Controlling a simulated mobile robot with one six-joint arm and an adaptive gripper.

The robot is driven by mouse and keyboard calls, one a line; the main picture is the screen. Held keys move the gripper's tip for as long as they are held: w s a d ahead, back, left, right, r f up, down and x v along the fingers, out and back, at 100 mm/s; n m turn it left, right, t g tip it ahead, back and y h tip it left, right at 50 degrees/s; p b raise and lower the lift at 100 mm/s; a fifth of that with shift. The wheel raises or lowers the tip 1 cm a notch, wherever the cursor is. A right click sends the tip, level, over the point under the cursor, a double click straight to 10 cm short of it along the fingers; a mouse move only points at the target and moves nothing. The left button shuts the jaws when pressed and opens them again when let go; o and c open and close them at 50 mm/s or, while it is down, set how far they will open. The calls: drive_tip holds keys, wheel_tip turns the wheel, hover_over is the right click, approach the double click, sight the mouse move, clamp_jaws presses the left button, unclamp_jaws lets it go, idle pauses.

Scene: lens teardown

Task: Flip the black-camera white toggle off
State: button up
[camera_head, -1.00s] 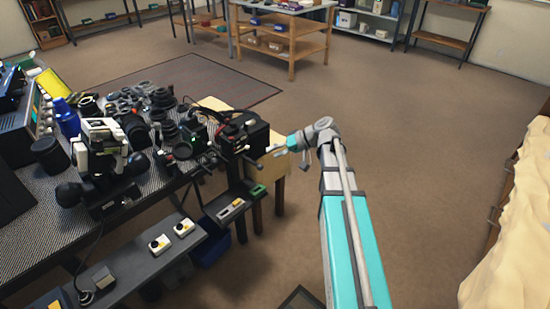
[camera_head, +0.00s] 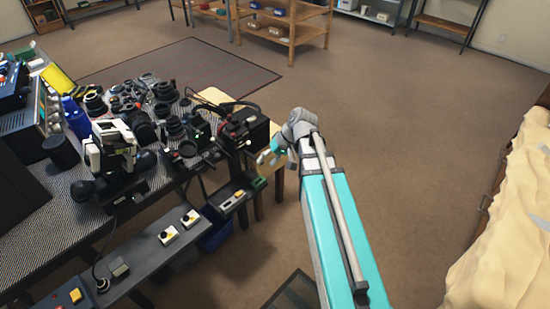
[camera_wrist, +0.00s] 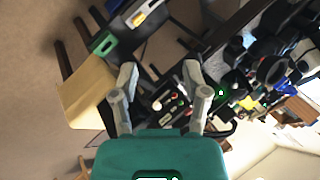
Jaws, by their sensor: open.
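A black box-shaped camera (camera_head: 246,129) stands at the right end of the dark workbench, with small pale and red controls on its side. My gripper (camera_head: 266,158) is just right of and below that side, apart from it as far as I can tell. In the wrist view my gripper (camera_wrist: 160,82) is open, its two grey fingers spread and nothing between them. The black control face (camera_wrist: 168,104) shows beyond and between the fingers, with small white and red knobs. Which of the pale knobs is the white toggle, and its position, is too small to tell.
Lenses and camera parts (camera_head: 150,95) crowd the bench left of the black camera. A lower grey shelf (camera_head: 150,253) carries several switch boxes. A cloth-covered surface (camera_head: 510,220) lies far right; the floor between is clear.

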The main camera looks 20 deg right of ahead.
drive_tip(key=s+r+g+h+p, duration=0.1)
drive_tip(key=s+r+h+p, duration=0.5)
drive_tip(key=s+p, duration=0.3)
drive_tip(key=shift+r+m+g+h+p, duration=0.3)
drive_tip(key=shift+r+p, duration=0.25)
drive_tip(key=shift+r, duration=0.25)
drive_tip(key=shift+a, duration=0.1)
idle(1.9)
drive_tip(key=shift+c, duration=0.7)
